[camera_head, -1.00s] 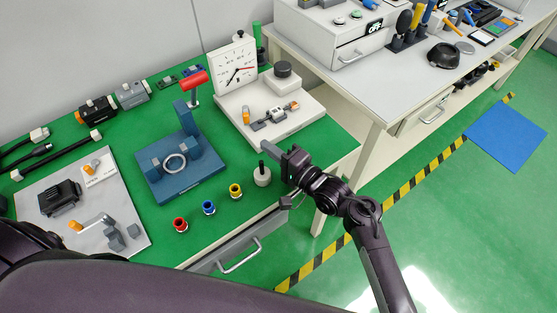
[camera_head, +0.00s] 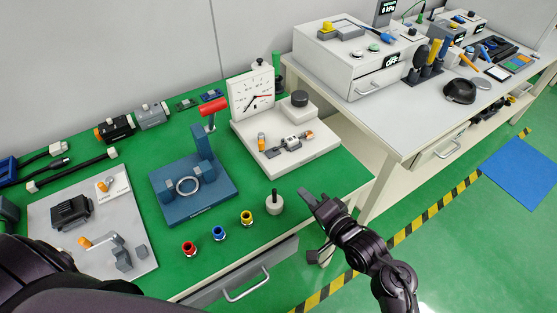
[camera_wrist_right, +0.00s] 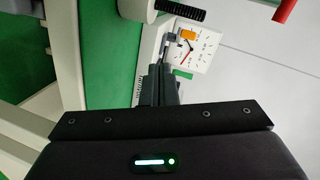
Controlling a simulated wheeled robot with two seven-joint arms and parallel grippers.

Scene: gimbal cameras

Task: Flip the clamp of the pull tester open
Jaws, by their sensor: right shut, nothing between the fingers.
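The pull tester is a white base (camera_head: 328,143) with an upright round-dial gauge (camera_head: 253,96) at its back left. A small grey clamp (camera_head: 291,144) with orange parts (camera_head: 309,134) lies on the base; its exact position is too small to read. My right gripper (camera_head: 310,198) is shut and empty, in front of the pull tester near the table's front edge, apart from it. In the right wrist view the fingers (camera_wrist_right: 164,78) point toward the dial (camera_wrist_right: 197,45) and an orange part (camera_wrist_right: 188,33). My left arm shows at lower left; its gripper is out of view.
A grey weight with a dark stem (camera_head: 273,204) stands just left of my right gripper. A blue press (camera_head: 195,205) with a red handle (camera_head: 213,106) stands left of the tester. A second table (camera_head: 395,135) is at right.

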